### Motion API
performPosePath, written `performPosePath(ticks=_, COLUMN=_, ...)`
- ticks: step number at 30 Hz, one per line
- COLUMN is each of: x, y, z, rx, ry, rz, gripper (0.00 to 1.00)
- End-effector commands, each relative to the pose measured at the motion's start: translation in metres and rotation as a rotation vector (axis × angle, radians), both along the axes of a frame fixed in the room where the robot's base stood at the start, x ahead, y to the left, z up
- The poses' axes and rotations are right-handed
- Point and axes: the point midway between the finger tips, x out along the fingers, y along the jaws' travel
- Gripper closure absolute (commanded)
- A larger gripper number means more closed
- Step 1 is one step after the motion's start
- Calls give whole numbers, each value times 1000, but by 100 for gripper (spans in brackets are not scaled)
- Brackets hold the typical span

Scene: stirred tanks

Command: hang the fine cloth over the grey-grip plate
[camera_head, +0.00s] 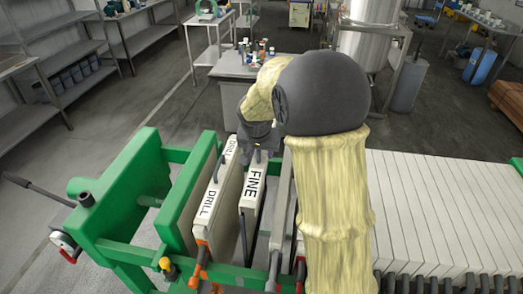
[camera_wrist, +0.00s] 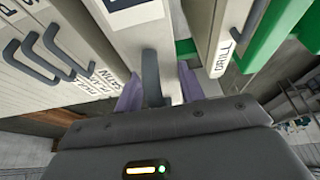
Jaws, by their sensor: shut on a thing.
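The fine cloth (camera_head: 251,195) is a pale panel with a white label reading FINE. It is in the green press frame, left of my arm in the head view. My gripper (camera_head: 258,143) is at its far top end. In the wrist view my purple fingers (camera_wrist: 160,92) are close around its pale top and a grey upright handle (camera_wrist: 151,77). Their exact contact is partly hidden. A pale plate (camera_head: 284,205) with a grey grip (camera_head: 274,266) at its front end stands just right of the cloth, partly behind my arm. I cannot tell whether cloth and plate touch.
A plate with a DRILL cloth (camera_head: 215,195) and an orange grip stands close on the left. The green press head (camera_head: 130,190) is further left. Many pale plates (camera_head: 440,205) are packed to the right. Labelled cloths with grey handles (camera_wrist: 65,50) show in the wrist view.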

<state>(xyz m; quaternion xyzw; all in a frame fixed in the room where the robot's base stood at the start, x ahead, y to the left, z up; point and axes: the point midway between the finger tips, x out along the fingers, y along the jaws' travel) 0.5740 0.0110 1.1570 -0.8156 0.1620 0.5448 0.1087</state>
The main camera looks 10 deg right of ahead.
Motion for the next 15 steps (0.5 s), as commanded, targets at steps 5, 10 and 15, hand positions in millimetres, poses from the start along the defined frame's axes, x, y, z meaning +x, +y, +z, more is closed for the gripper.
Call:
performPosePath(ticks=5, x=0, y=0, z=-16, rx=0, ry=-1, rz=0, gripper=100)
performPosePath(ticks=10, x=0, y=0, z=-28, rx=0, ry=-1, rz=0, gripper=100)
performPosePath(ticks=15, x=0, y=0, z=-40, rx=0, ry=-1, rz=0, gripper=100)
